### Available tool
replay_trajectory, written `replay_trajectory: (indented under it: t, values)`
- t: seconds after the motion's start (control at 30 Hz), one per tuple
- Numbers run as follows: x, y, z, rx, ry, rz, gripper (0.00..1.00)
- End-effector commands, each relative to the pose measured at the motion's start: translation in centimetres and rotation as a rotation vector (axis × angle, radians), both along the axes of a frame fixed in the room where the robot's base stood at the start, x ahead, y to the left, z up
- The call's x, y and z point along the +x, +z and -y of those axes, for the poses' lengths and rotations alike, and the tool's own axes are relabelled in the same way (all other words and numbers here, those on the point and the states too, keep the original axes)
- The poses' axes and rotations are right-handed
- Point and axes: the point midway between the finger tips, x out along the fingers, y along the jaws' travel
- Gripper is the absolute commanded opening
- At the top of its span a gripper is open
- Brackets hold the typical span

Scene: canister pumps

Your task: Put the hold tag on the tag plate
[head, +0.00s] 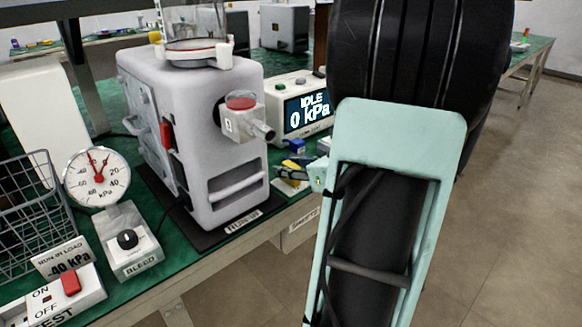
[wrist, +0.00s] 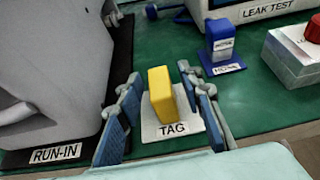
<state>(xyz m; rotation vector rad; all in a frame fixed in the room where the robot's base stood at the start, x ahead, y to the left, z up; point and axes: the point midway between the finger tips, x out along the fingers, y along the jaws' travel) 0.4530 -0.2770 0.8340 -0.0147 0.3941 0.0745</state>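A yellow block (wrist: 160,94), which looks like the hold tag, stands upright on a white plate (wrist: 172,133) marked TAG in the wrist view. My gripper (wrist: 166,108) is open around it, with one blue-padded finger on each side and a gap between each pad and the block. In the head view the yellow block (head: 292,182) shows small at the bench edge, partly hidden by my gripper. No writing on the yellow block is readable.
A blue block (wrist: 221,35) stands on its own labelled plate behind. A box with a red button (wrist: 300,52) is at the right. The grey pump (wrist: 60,60) stands close on the left, with a RUN-IN label. The pressure display (head: 305,108) is behind.

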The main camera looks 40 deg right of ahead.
Motion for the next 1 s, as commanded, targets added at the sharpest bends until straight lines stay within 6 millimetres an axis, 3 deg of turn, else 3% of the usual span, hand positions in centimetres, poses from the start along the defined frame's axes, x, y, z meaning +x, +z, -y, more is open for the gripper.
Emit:
replay_trajectory:
  t: [0.2,0.7,1.0]
  values:
    - [0.0,0.6,0.0,0.0,0.0,0.0,0.34]
    - [-9.0,4.3,0.8,0.0,-0.003,0.0,0.34]
    - [-11.1,4.9,0.8,0.0,0.0,0.0,0.34]
